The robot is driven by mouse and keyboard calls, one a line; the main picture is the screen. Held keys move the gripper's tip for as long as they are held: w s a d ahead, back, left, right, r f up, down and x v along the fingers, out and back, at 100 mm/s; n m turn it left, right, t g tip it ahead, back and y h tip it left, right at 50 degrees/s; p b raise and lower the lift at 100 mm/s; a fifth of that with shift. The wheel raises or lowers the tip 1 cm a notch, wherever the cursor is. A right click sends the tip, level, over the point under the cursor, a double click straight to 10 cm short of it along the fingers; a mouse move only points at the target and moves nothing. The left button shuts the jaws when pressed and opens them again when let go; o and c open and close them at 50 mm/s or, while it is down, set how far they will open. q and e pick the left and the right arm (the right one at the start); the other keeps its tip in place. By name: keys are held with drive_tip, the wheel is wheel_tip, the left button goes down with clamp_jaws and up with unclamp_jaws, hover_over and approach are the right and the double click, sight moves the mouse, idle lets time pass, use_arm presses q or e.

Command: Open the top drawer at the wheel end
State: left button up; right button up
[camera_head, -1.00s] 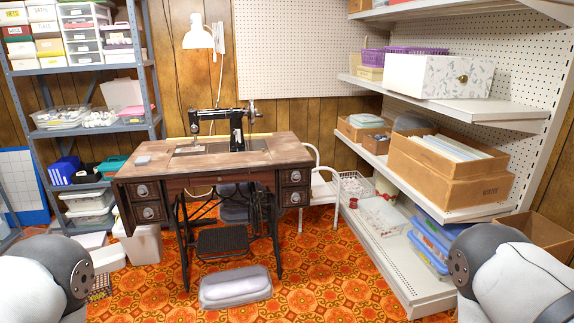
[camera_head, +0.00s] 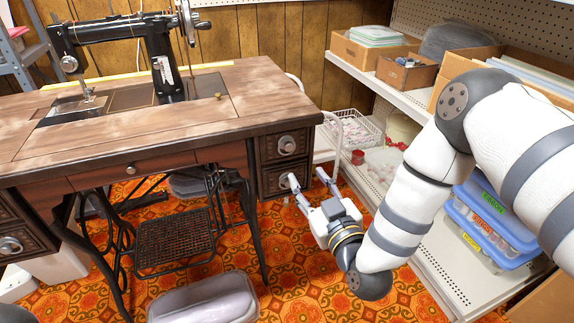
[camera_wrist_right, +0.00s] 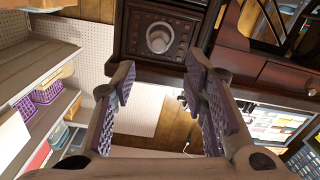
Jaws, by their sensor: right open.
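The sewing table (camera_head: 215,105) has two dark carved drawers at its right end, under the side with the machine's handwheel (camera_head: 187,20). The top drawer (camera_head: 268,148) is closed and has a round metal knob (camera_head: 287,144). The lower drawer (camera_head: 268,182) is closed too; its knob is partly covered by a finger. My right gripper (camera_head: 307,178) is open and empty in front of this stack, its fingers pointing at it. In the right wrist view, turned upside down, a knob (camera_wrist_right: 160,37) shows beyond the parted fingers (camera_wrist_right: 162,82), apart from them. My left gripper is out of view.
A shelving unit (camera_head: 440,260) with boxes and blue bins stands close on the right, beside my right arm. A white wire basket (camera_head: 352,130) sits behind the gripper. A grey cushion-like item (camera_head: 205,300) lies on the floor. The patterned floor in front of the drawers is clear.

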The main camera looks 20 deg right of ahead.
sight(290, 148)
drive_tip(key=w, duration=0.3)
drive_tip(key=w+b, duration=0.1)
drive_tip(key=w, duration=0.6)
drive_tip(key=shift+w+a+r+b, duration=0.15)
drive_tip(key=shift+w+r+b, duration=0.1)
drive_tip(key=shift+b, duration=0.1)
drive_tip(key=shift+w+r, duration=0.1)
drive_tip(key=shift+w, duration=0.45)
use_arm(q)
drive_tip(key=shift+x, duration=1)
use_arm(e)
clamp_jaws()
